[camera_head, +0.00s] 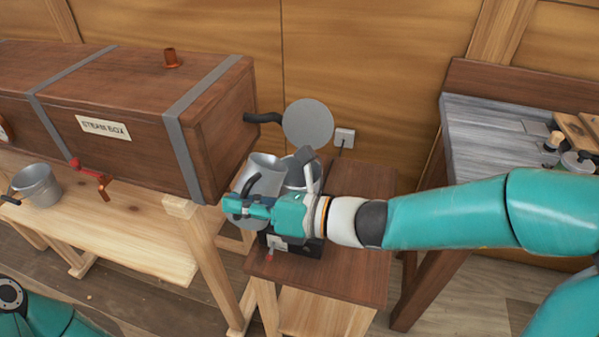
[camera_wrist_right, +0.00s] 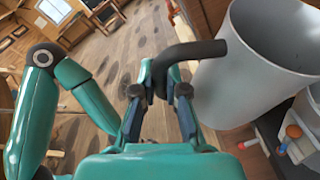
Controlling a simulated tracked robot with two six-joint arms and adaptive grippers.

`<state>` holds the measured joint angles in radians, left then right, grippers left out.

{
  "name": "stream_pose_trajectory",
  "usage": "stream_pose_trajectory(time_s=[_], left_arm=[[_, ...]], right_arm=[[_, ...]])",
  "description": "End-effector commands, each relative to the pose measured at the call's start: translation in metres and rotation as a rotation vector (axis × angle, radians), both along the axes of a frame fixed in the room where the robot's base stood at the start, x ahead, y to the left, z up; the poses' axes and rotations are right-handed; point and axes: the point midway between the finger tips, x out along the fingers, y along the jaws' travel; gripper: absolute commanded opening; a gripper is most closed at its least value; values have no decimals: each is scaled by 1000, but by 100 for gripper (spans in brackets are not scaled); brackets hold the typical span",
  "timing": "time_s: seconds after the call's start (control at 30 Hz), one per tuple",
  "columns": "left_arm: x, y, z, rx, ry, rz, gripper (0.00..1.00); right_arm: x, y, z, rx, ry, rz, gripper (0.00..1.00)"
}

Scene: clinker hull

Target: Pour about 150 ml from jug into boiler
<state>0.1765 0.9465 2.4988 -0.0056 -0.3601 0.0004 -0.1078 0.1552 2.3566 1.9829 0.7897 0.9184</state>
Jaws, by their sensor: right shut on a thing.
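The grey metal jug (camera_head: 264,174) is held up over the small brown stand, just right of the steam box. My right gripper (camera_head: 240,206) is shut on its dark handle. In the right wrist view the jug (camera_wrist_right: 255,65) fills the upper right, and its bent black handle (camera_wrist_right: 188,52) passes between the fingers (camera_wrist_right: 162,92). The boiler (camera_head: 300,174) is a grey vessel on the stand, behind and right of the jug, partly hidden by the jug and my gripper. A round grey disc (camera_head: 308,123) stands above it. The jug's contents are hidden, and no stream shows. My left gripper is out of view.
The wooden steam box (camera_head: 105,115) with a black hose (camera_head: 262,118) lies close on the left. A grey bucket (camera_head: 37,186) stands on the bench below it. A workbench (camera_head: 490,130) with tools is at the right. The stand's front top (camera_head: 330,285) is clear.

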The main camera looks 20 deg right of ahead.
Motion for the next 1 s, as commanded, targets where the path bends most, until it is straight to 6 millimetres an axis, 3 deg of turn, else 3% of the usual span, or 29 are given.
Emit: stream_pose_trajectory(time_s=[0.33,0.8,1.0], left_arm=[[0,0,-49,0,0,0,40],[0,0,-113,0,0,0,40],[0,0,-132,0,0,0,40]], right_arm=[[-10,21,-32,-196,-93,-11,0],[-15,30,-83,-356,-155,-28,0],[-18,35,-93,-451,-196,-34,0]])
